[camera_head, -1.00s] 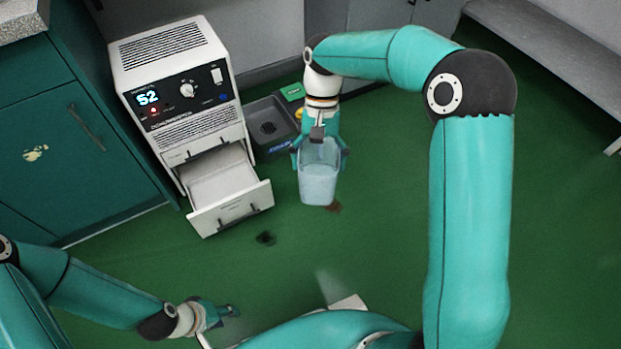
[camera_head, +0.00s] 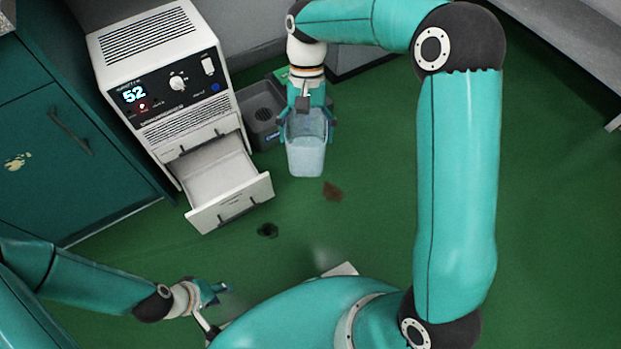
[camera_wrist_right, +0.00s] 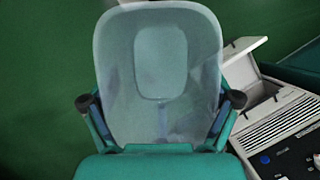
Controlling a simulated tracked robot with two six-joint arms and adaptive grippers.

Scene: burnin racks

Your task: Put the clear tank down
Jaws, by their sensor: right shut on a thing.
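The clear tank (camera_head: 305,158) is a translucent bucket-like container. My right gripper (camera_head: 306,128) is shut on it, with a finger on each side. The tank looks close to upright in the head view, just right of the grey base unit; I cannot tell whether it touches the floor. In the right wrist view the tank (camera_wrist_right: 160,60) fills the middle, between the two fingers of my right gripper (camera_wrist_right: 160,105). My left gripper (camera_head: 218,290) is at the lower left, far from the tank; its fingers are too small to judge.
A white dehumidifier-like machine (camera_head: 165,75) shows "52", with its front drawer (camera_head: 230,204) pulled out. A brown stain (camera_head: 332,191) and a dark spot (camera_head: 267,230) mark the green floor. Free floor lies right of the tank.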

